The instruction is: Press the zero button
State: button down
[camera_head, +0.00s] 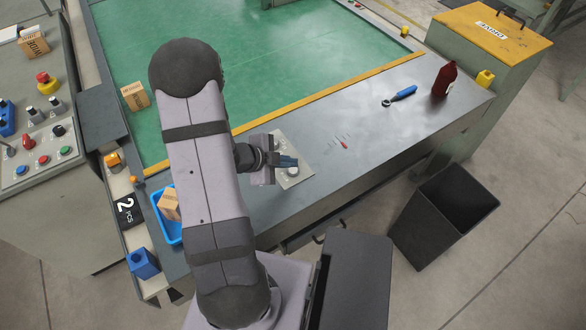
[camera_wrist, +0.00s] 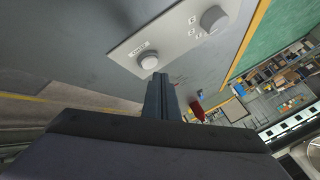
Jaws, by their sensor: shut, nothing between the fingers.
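A light grey control panel (camera_head: 303,166) lies on the dark metal table edge, partly hidden by my gripper (camera_head: 291,161) in the head view. In the wrist view the panel (camera_wrist: 178,36) carries a pale round button (camera_wrist: 150,60) with a small label beside it, and a larger round knob (camera_wrist: 214,18) farther right. The label is too small to read for certain. My gripper (camera_wrist: 160,77) is shut and empty. Its fingertips are just below the pale button in the wrist view, very close to it. I cannot tell whether they touch.
A blue tray (camera_head: 160,220) with a cardboard box (camera_head: 169,204) stands left of my arm. A black bin (camera_head: 440,215) stands on the floor. The table between is mostly clear.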

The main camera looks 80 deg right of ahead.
aim_at(290, 172)
jog(key=shift+f, duration=0.15)
jog(key=shift+f+b, duration=0.3)
jog(key=shift+f+b, duration=0.3)
jog(key=shift+f, duration=0.15)
dwell(0.8)
jog(key=shift+r, duration=0.2)
jog(key=shift+r+p, duration=0.7)
jog(key=shift+p, duration=0.2)
notch_tip(290, 172, up, 5)
jog(key=p, duration=0.5)
dwell(0.8)
